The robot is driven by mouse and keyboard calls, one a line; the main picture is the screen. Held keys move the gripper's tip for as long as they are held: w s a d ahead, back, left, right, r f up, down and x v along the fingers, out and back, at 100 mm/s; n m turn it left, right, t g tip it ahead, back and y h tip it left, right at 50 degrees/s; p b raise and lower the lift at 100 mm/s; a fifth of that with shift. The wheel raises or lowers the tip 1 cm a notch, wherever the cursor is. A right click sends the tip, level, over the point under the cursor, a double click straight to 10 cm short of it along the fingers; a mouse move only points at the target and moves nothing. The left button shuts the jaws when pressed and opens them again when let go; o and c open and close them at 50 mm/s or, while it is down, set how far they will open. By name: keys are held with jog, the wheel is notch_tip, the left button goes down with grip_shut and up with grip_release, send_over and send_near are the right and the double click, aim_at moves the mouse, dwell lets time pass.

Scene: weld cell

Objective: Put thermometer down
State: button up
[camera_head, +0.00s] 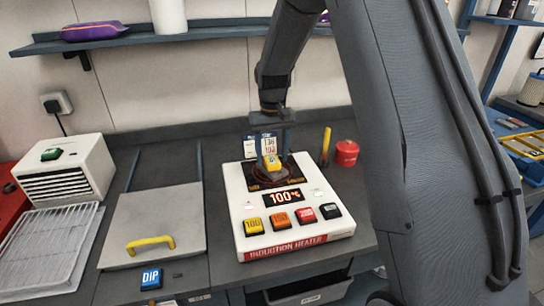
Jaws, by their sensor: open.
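The white induction heater (292,240) stands on the bench, its display reading 100°C. On its dark round plate (258,183) is a small yellow piece (272,162), which may be the thermometer; its shape is too small to make out. A small white panel with red figures (269,145) shows just above it. My gripper (271,150) is over the plate, pointing down and open. The fingers overlap the yellow piece and the panel, so I cannot tell whether they touch either. A slim yellow stick (326,143) stands upright behind the heater's right side.
A red canister (346,153) stands right of the yellow stick. Left are a grey lid with a yellow handle (150,244), a DIP label (151,278), a white vented box (67,170) and a wire rack (48,250). A shelf (150,39) runs above. My arm hides the right bench.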

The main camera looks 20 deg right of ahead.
aim_at(272, 160)
notch_tip(272, 160, up, 12)
jog(key=b, duration=0.3)
jog(key=shift+f+b, duration=0.25)
jog(key=shift+b, duration=0.1)
